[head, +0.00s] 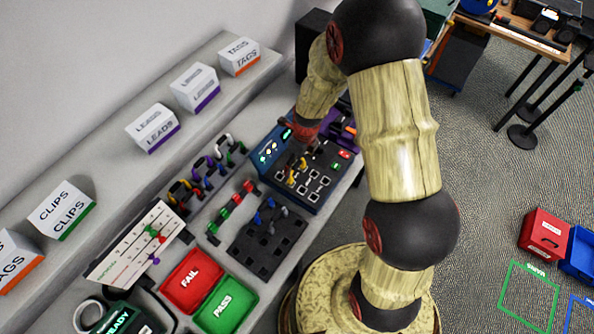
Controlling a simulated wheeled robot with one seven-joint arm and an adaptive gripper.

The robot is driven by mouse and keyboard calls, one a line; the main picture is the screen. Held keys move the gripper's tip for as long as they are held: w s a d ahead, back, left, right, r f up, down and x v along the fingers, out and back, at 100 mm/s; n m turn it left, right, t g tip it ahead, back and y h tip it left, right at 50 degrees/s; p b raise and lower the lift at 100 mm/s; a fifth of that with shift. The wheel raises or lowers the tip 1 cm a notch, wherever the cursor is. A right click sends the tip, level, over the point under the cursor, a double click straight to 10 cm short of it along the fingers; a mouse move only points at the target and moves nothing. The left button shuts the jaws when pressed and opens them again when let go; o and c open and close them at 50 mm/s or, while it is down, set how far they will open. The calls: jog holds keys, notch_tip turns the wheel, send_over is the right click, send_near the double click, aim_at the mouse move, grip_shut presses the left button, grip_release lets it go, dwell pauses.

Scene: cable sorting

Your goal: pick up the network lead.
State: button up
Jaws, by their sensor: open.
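My arm reaches up and over to the bench, and its end (303,136) hangs at the back edge of a dark blue test box (318,192). The fingers are small and dark against the box, and I see nothing held in them. I cannot tell which lead is the network lead. A yellow lead (292,178) lies on the test box, just below my gripper. Blue leads (268,212) sit in a black slotted tray (262,258). Green and red leads (230,207) lie left of it. Several coloured leads (212,165) stand in a rack further back.
A red FAIL bin (194,281) and a green PASS bin (226,305) stand at the bench front. A white card (135,243) leans to their left. Labelled boxes, such as the LEADS box (152,128), line the back ledge. A purple item (342,127) lies right of the test box.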

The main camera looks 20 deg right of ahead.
aim_at(297, 164)
jog(key=f, duration=0.3)
jog(key=shift+w+a, duration=0.15)
jog(key=shift+w, duration=0.15)
jog(key=c, duration=0.4)
jog(key=c, duration=0.7)
jog(key=shift+c, duration=1.1)
jog(key=shift+r, duration=0.15)
